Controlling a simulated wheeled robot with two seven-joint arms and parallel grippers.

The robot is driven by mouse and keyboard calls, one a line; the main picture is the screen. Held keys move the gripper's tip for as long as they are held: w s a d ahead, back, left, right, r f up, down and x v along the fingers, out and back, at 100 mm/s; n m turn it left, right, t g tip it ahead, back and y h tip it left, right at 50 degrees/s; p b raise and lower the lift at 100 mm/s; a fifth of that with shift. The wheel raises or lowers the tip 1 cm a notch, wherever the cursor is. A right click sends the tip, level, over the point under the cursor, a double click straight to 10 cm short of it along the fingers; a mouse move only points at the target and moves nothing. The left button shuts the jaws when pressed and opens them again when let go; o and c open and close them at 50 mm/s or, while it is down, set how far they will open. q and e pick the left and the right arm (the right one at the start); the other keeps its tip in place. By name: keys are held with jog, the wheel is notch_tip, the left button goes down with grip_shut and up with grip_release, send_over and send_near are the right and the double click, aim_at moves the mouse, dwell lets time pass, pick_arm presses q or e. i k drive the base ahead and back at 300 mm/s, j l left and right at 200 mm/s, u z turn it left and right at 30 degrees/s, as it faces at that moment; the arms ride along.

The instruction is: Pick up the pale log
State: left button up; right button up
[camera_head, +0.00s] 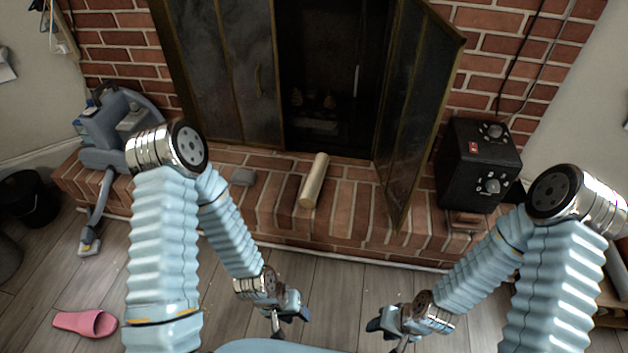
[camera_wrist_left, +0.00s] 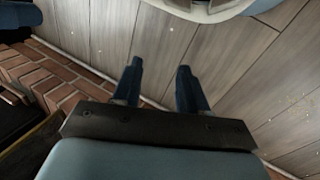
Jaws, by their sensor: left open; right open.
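The pale log (camera_head: 314,181) lies on the brick hearth in the middle of the head view, its long side running from the front edge back toward the fireplace opening. My left gripper (camera_head: 290,318) is low over the floor in front of the hearth, open and empty. In the left wrist view its two dark fingers (camera_wrist_left: 160,88) stand apart with only floor between them. My right gripper (camera_head: 390,334) is to the right of it, also low and apart from the log. The log does not show in the left wrist view.
The brick hearth (camera_head: 265,215) has a small grey object (camera_head: 243,177) left of the log. An open fireplace door panel (camera_head: 421,110) stands to the right. A black box with knobs (camera_head: 481,165) is at the right, a grey machine (camera_head: 112,128) at the left. A pink slipper (camera_head: 86,323) lies on the floor.

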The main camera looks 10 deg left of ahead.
aim_at(310, 194)
jog(key=i+l, duration=0.25)
jog(key=i+l+u, duration=0.1)
jog(key=i+l, duration=0.2)
jog(key=l, duration=0.15)
jog(key=i+l, duration=0.25)
jog(key=l, duration=0.15)
